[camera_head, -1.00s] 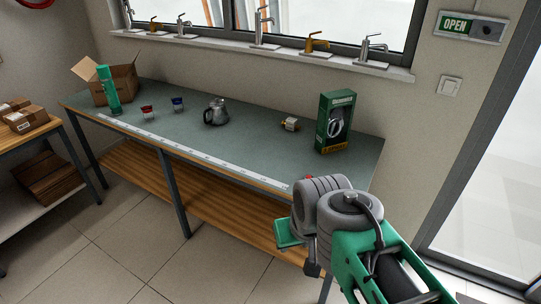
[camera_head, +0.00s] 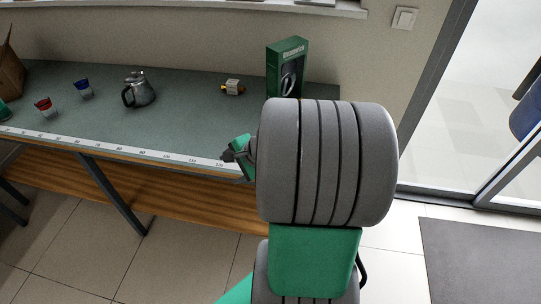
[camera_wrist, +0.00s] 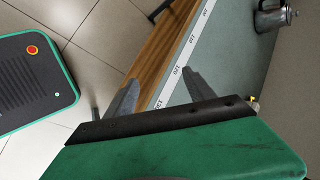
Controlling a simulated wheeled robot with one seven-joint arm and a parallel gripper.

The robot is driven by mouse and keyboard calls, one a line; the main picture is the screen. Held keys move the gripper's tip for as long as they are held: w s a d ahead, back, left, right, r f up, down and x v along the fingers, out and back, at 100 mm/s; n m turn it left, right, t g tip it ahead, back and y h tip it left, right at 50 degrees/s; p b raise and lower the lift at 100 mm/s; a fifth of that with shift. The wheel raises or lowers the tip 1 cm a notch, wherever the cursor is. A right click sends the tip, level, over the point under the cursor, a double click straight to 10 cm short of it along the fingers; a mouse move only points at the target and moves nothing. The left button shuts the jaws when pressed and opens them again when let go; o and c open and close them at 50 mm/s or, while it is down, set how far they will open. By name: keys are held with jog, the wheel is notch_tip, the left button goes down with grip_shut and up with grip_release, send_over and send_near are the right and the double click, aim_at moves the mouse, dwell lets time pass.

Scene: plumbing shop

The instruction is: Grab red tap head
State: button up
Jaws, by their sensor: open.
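A small red and white piece (camera_head: 43,106), which looks like the red tap head, stands on the left part of the grey-green bench top (camera_head: 190,112) in the head view. A similar blue and white piece (camera_head: 84,89) stands to its right. My gripper (camera_head: 232,154) is at the bench's front edge, far right of the red piece and partly hidden by my arm. In the wrist view, my gripper (camera_wrist: 158,92) has its two dark fingers apart with nothing between them. The red piece is not in the wrist view.
A metal jug (camera_head: 139,90), a small brass and white part (camera_head: 232,88) and a green box (camera_head: 287,68) stand along the bench. A measuring strip (camera_head: 150,153) runs along its front edge.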

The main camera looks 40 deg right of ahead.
jog(key=d+f+m+t, duration=0.1)
jog(key=d+m, duration=0.2)
jog(key=m, duration=0.1)
jog(key=s+d+f+m+t, duration=0.1)
jog(key=d+f+m, duration=0.1)
jog(key=d+m, duration=0.2)
jog(key=d+f+m+t+h+b, duration=0.1)
jog(key=d+m, duration=0.2)
jog(key=m, duration=0.1)
jog(key=shift+s+d+f+t, duration=0.25)
jog(key=shift+s+f+t, duration=0.05)
jog(key=shift+s+f, duration=0.1)
jog(key=d+m, duration=0.1)
jog(key=m, duration=0.1)
jog(key=s+d+m+t+h, duration=0.1)
jog(key=d+m, duration=0.1)
jog(key=s+d+m+h, duration=0.1)
jog(key=d+m, duration=0.1)
jog(key=shift+s+d+f+t, duration=0.2)
jog(key=shift+d+t, duration=0.05)
jog(key=shift+t, duration=0.15)
jog(key=shift+d+m+h, duration=0.3)
jog(key=shift+d+m, duration=0.05)
jog(key=shift+m, duration=0.25)
jog(key=x, duration=0.7)
jog(key=shift+w+r+p, duration=0.15)
jog(key=shift+w+p, duration=0.15)
jog(key=shift+c, duration=0.4)
grip_shut()
